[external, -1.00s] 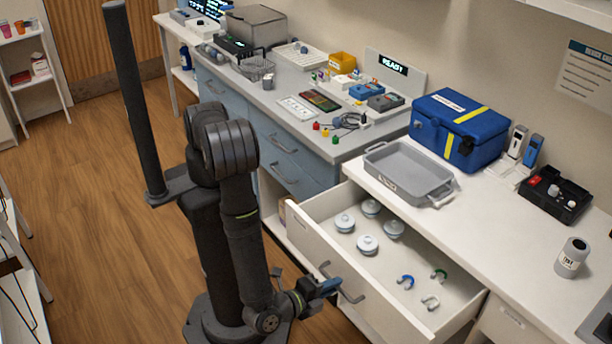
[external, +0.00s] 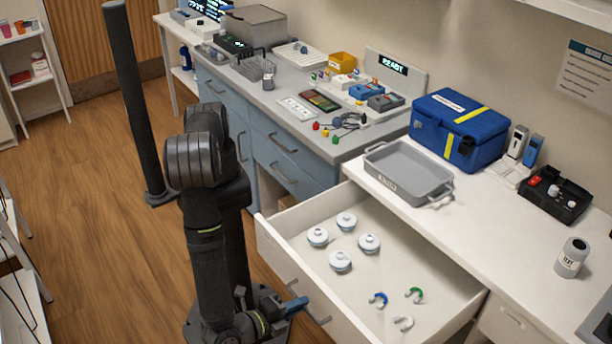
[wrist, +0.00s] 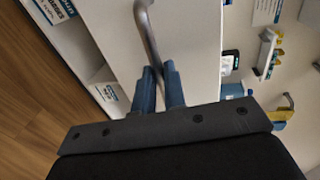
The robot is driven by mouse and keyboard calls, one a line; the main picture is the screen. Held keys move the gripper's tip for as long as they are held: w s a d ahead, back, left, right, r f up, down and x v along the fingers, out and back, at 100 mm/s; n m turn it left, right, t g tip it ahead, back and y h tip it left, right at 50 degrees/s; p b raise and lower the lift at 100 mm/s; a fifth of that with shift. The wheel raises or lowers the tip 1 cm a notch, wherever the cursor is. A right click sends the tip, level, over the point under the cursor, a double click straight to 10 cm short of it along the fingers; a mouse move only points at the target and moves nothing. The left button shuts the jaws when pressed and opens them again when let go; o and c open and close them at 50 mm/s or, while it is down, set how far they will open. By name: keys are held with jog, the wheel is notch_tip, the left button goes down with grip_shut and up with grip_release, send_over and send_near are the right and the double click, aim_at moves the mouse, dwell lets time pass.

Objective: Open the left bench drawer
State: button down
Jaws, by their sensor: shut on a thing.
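The white bench drawer (external: 285,262) is pulled far out from under the white bench, its inside open to view. Its curved grey metal handle (external: 323,320) is on the front; in the wrist view the handle (wrist: 147,32) runs down between my blue fingers. My gripper (external: 297,304) is at the drawer front, partly hidden by my arm. In the wrist view my gripper (wrist: 160,88) is shut on the handle. Several round pale lidded pots (external: 340,261) stand in the drawer, with blue (external: 378,299), green (external: 414,294) and white (external: 403,323) curved pieces.
A grey tray (external: 408,180) and a blue case (external: 458,130) stand on the white bench above. Blue cabinets (external: 283,155) with handles stand to the left. The wooden floor (external: 110,240) left of my arm is clear.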

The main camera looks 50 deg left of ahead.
jog(key=c, duration=1.5)
grip_release()
jog(key=shift+s, duration=0.1)
jog(key=v, duration=1.7)
jog(key=shift+s, duration=0.15)
jog(key=x, duration=1.7)
jog(key=shift+w, duration=0.3)
jog(key=v, duration=1.7)
jog(key=shift+s, duration=0.3)
jog(key=shift+w, duration=0.1)
